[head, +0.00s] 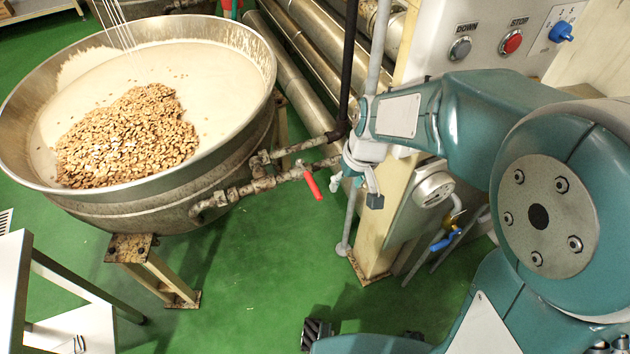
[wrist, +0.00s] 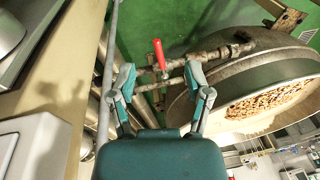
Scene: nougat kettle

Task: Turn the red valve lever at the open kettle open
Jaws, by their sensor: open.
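The red valve lever (head: 313,186) is on the rusty pipe at the right side of the open kettle (head: 240,140) and hangs down and slightly right in the head view. In the wrist view the red lever (wrist: 159,54) shows between the fingertips of my gripper (wrist: 160,77), with its pivot end near the pipe. My gripper is open, one finger on each side, and appears apart from the lever. In the head view my gripper is small and partly hidden by my wrist. The kettle (wrist: 245,75) also shows at the right of the wrist view.
Rusty pipes (head: 262,184) run from the kettle to a vertical pipe (head: 349,220) beside a cream post (head: 383,240). A control panel (head: 485,35) is at upper right. A blue handle (head: 445,240) sits near the post. Green floor below the lever is clear.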

